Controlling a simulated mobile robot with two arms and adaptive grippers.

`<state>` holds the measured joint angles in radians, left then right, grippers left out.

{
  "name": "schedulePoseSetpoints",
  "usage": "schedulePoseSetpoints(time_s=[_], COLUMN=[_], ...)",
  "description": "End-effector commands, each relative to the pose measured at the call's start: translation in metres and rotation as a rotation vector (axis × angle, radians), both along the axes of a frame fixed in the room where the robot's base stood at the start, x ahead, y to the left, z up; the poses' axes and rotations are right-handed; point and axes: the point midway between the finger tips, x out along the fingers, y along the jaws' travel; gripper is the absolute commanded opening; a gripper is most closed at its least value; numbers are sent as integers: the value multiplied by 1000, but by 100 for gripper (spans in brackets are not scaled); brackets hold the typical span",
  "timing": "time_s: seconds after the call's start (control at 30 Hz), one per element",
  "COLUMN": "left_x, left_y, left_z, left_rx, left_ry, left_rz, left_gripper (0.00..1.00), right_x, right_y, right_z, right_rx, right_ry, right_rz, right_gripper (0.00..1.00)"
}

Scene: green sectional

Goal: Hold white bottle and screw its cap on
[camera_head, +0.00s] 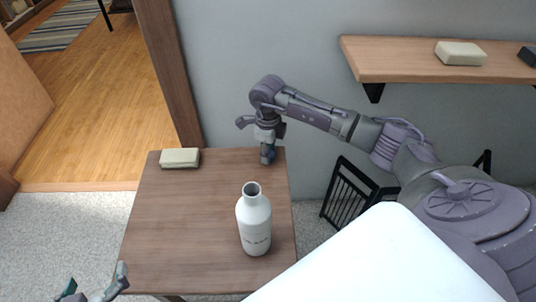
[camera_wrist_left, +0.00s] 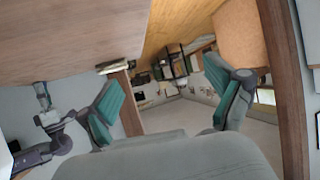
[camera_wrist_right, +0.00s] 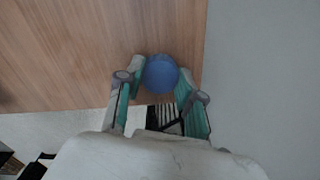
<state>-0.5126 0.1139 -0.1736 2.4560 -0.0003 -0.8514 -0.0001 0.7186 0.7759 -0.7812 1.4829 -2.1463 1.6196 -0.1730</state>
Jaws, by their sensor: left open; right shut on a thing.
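The white bottle (camera_head: 254,222) stands upright on the wooden table (camera_head: 190,225), its dark mouth open at the top. My right gripper (camera_head: 268,150) points down at the table's far right corner, behind the bottle. It is shut on a round blue cap (camera_head: 268,156). The cap (camera_wrist_right: 160,73) sits between the fingertips of my right gripper (camera_wrist_right: 160,84) in the right wrist view. My left gripper (camera_head: 92,290) shows only partly at the bottom left, apart from the bottle. In the left wrist view its fingers (camera_wrist_left: 170,100) are spread wide with nothing between them.
A cream block (camera_head: 180,158) lies at the table's far left corner. A wall shelf (camera_head: 400,62) at the upper right holds another cream block (camera_head: 460,53) and a dark item. A black rack (camera_head: 350,192) stands right of the table. The table left of the bottle is clear.

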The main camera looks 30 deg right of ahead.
Motion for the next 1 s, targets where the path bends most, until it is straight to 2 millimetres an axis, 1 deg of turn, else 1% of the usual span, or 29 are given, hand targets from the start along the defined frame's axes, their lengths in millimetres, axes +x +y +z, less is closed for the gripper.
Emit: schedulePoseSetpoints(time_s=[0.33, 0.43, 0.57, 0.67, 0.7, 0.73, 0.9, 1.0], left_x=[-1, -3, -15, -29, -37, -43, -84, -107], left_y=[0, 2, 8, 13, 16, 18, 32, 39], left_z=[0, -3, -15, -27, -32, -36, -55, -63], left_rx=[0, 7, 30, 52, 62, 70, 118, 142], left_ry=[6, 31, 123, 220, 269, 307, 532, 649], left_rz=[1, 3, 11, 17, 21, 24, 40, 50], left_gripper=[92, 92, 92, 92, 92, 92, 92, 92], right_x=[0, 1, 1, 1, 1, -3, -42, -63], right_y=[0, 0, 0, 0, 0, -1, 0, 1], right_z=[2, 8, 21, 36, 44, 48, 68, 80], right_rx=[0, -1, 0, -1, -1, -2, -4, -3], right_ry=[-1, -2, -3, -3, -4, -2, 1, 1], right_rz=[0, 0, 0, -1, 0, 1, 2, 3], right_gripper=[27, 27, 27, 27, 27, 27, 27, 27])
